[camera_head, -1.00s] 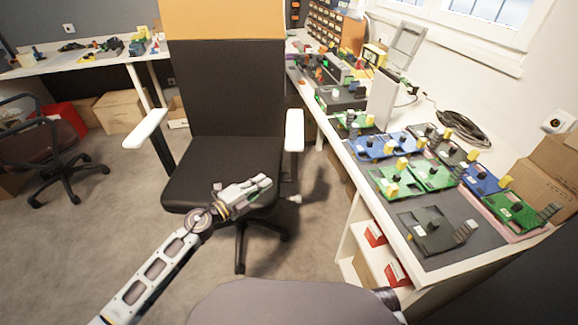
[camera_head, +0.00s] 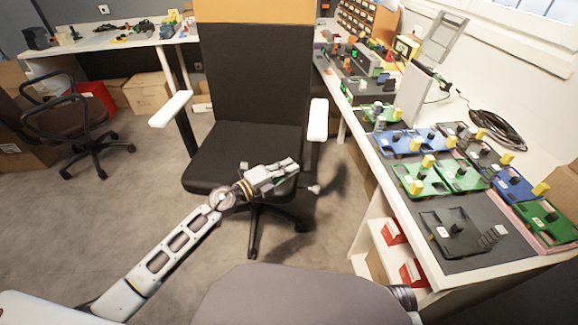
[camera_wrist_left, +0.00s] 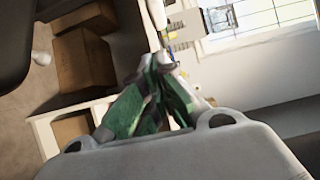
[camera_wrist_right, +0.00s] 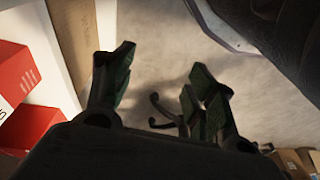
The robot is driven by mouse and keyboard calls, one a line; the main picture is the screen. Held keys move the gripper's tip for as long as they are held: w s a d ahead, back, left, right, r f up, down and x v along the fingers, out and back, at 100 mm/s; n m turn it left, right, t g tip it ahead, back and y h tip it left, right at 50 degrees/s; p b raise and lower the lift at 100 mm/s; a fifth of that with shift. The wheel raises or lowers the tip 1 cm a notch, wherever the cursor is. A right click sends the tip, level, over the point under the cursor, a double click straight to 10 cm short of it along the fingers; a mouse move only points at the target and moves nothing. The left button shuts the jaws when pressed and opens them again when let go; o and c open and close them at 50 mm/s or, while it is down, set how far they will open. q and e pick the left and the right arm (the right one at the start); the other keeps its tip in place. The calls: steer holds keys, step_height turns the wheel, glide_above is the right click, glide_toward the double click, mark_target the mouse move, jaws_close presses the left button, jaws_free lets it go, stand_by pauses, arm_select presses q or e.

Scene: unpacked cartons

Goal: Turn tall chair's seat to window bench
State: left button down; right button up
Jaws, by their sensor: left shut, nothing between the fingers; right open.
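The tall chair (camera_head: 245,155) stands in front of me in the head view, with a black seat, a high black back with an orange top (camera_head: 252,10), and white armrests. Its seat front faces me. The window bench (camera_head: 372,165) runs along the right wall below the window. My left gripper (camera_head: 290,168) is shut and empty, over the front right part of the seat; I cannot tell whether it touches. In the left wrist view its green-padded fingers (camera_wrist_left: 160,68) meet. My right gripper (camera_wrist_right: 160,80) is open and empty in the right wrist view, above the floor; it is not visible in the head view.
The bench carries several green and blue boards (camera_head: 462,172) and a coiled black cable (camera_head: 497,130). Red bins (camera_head: 392,232) sit on the shelf under it. A second chair (camera_head: 75,120) and cartons (camera_head: 147,93) are at the left. Floor between the chairs is clear.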

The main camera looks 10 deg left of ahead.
arm_select(q)
steer(key=shift+x, duration=2.35)
steer(key=b, duration=0.3)
glide_toward(322, 142)
steer(key=x, duration=0.4)
steer(key=shift+d, duration=0.25)
steer(key=shift+w, duration=0.2)
arm_select(e)
steer(key=shift+t, duration=0.4)
steer(key=r, duration=0.4)
steer(key=shift+a, duration=0.4)
steer(key=shift+w, duration=0.25)
arm_select(q)
steer(key=shift+w+r, duration=0.1)
steer(key=shift+w, duration=0.05)
